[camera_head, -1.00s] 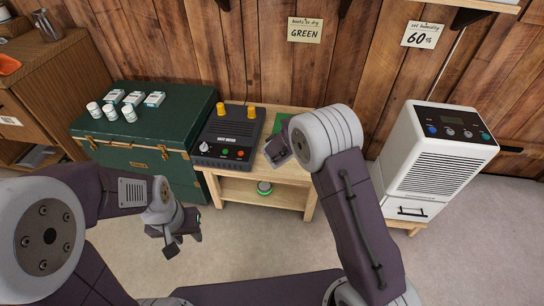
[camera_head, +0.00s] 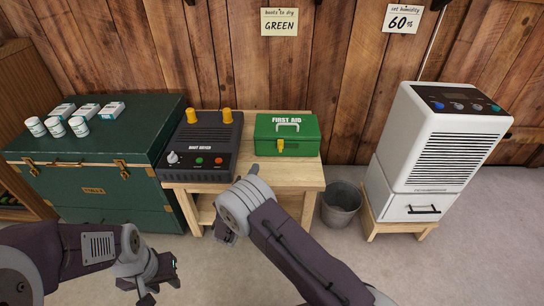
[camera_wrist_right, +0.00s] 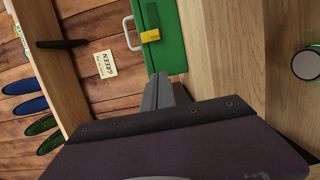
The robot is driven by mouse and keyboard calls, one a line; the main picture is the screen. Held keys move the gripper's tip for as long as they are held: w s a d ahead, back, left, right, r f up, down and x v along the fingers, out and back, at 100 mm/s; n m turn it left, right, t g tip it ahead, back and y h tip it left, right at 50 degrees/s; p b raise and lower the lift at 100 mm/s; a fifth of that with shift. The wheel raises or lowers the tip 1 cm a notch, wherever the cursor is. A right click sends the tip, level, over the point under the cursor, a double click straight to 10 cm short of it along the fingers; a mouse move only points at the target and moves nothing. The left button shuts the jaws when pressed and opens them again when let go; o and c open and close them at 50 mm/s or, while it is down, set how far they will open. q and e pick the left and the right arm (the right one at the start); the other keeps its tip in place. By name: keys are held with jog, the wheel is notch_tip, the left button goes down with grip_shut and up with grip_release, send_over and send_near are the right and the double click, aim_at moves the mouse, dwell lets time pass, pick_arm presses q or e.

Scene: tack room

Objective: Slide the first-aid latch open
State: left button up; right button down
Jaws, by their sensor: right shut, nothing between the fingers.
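The green first-aid box (camera_head: 306,136) stands on the wooden bench beside the boot dryer, with a white handle and a yellow latch (camera_head: 280,146) on its front. In the right wrist view the box (camera_wrist_right: 173,50) and its yellow latch (camera_wrist_right: 150,36) lie just beyond the fingertips. My right gripper (camera_head: 226,234) is low in front of the bench; its fingers (camera_wrist_right: 160,82) are shut, empty and apart from the latch. My left gripper (camera_head: 152,286) hangs at the lower left, far from the box, its fingers seemingly apart and empty.
The boot dryer (camera_head: 205,148) stands left of the box, and a green trunk (camera_head: 140,125) with white bottles and cartons is further left. A grey bucket (camera_head: 341,205) and a white dehumidifier (camera_head: 440,140) are to the right. Clear floor lies in front.

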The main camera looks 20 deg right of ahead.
aim_at(280, 146)
jog(key=b+x, duration=0.1)
jog(key=x, duration=0.2)
jog(key=b+x, duration=0.2)
jog(key=x, duration=0.1)
jog(key=b+x, duration=0.2)
jog(key=x, duration=0.1)
jog(key=shift+d+f, duration=0.1)
jog(key=shift+f, duration=0.2)
jog(key=d+b, duration=0.1)
jog(key=d, duration=0.2)
jog(key=shift+d+r, duration=0.15)
jog(key=shift+s+d+r+b, duration=0.15)
jog(key=shift+d+b, duration=0.2)
jog(key=shift+d, duration=0.1)
